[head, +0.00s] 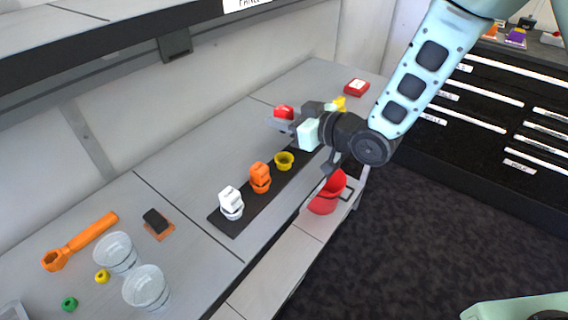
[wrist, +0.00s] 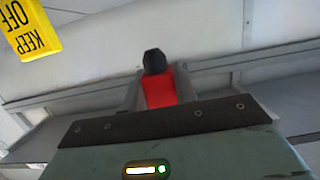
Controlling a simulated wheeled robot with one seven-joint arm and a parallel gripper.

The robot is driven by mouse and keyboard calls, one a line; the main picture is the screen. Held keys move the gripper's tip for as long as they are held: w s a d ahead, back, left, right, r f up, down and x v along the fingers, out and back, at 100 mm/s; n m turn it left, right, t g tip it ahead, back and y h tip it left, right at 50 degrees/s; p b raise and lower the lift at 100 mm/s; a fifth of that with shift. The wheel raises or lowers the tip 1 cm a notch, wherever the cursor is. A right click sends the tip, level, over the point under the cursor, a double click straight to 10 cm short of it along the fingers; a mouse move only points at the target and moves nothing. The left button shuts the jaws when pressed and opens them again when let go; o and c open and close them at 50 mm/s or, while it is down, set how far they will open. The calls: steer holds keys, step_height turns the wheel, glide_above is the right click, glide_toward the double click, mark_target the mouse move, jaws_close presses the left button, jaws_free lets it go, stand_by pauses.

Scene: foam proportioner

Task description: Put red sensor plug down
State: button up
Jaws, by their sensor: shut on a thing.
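The red sensor plug (head: 283,112) is held at the tip of my gripper (head: 292,121), above the grey bench in the head view. In the wrist view the plug (wrist: 159,88) is a red block with a black end, between the two grey fingers of my gripper (wrist: 157,92). My gripper is shut on it. The plug appears clear of the bench top, though its height is hard to judge.
A black strip (head: 226,219) on the bench carries a white plug (head: 231,203), an orange plug (head: 260,177) and an empty-looking yellow ring (head: 285,160). A red box (head: 356,87) sits farther back. Clear cups (head: 147,288) and an orange wrench (head: 80,242) lie left.

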mark_target(285, 153)
steer(key=shift+f+p, duration=0.55)
steer(key=shift+f, duration=4.25)
steer(key=shift+f, duration=0.2)
steer(key=o, duration=1)
steer(key=shift+c, duration=0.2)
steer(key=shift+d, duration=0.1)
